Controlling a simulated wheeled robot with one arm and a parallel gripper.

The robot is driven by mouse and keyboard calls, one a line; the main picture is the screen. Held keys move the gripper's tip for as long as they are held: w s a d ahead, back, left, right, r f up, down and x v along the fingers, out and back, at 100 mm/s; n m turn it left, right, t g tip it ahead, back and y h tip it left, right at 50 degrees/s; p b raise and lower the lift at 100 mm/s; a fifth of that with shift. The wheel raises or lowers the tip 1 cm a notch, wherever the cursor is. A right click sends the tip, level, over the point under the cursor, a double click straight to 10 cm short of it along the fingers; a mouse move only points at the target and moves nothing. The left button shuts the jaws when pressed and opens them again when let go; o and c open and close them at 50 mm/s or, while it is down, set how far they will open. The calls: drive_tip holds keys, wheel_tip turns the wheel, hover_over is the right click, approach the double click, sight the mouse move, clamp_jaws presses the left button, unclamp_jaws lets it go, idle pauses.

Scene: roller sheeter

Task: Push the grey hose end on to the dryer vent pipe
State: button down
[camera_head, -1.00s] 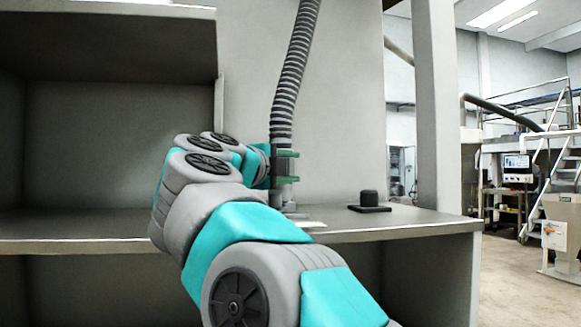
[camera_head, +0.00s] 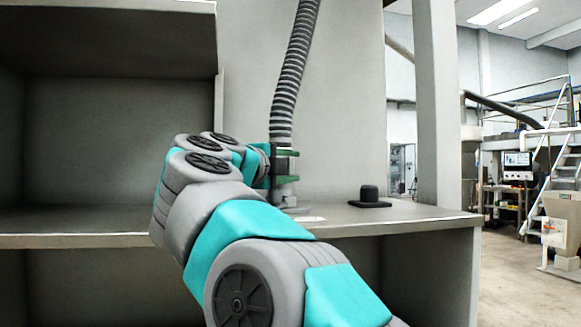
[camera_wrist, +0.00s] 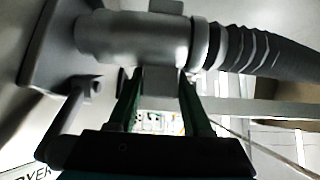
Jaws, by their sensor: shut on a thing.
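The ribbed grey hose (camera_head: 294,75) hangs from above down to my gripper (camera_head: 284,166), whose green fingers are shut at the hose end. In the wrist view my gripper (camera_wrist: 160,82) pinches a grey block under the smooth hose end (camera_wrist: 150,38), and the ribbed hose (camera_wrist: 270,52) runs off to the right. The dryer vent pipe (camera_head: 285,194) stands upright on the bench just below the fingers. In the wrist view its base plate (camera_wrist: 45,45) is at the left, close to the hose end. The two look in line; how far the end overlaps the pipe is hidden.
A black knob on a plate (camera_head: 369,197) sits on the bench (camera_head: 420,216) to the right. A pale label (camera_head: 310,219) lies at the bench front. An open shelf cabinet (camera_head: 110,240) stands at the left. A small side rod (camera_wrist: 75,108) shows near the fingers.

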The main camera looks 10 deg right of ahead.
sight(290, 135)
drive_tip(key=shift+r+p, duration=1.25)
drive_tip(key=shift+r, duration=0.15)
drive_tip(key=shift+r+p, duration=0.4)
drive_tip(key=shift+r, duration=1.75)
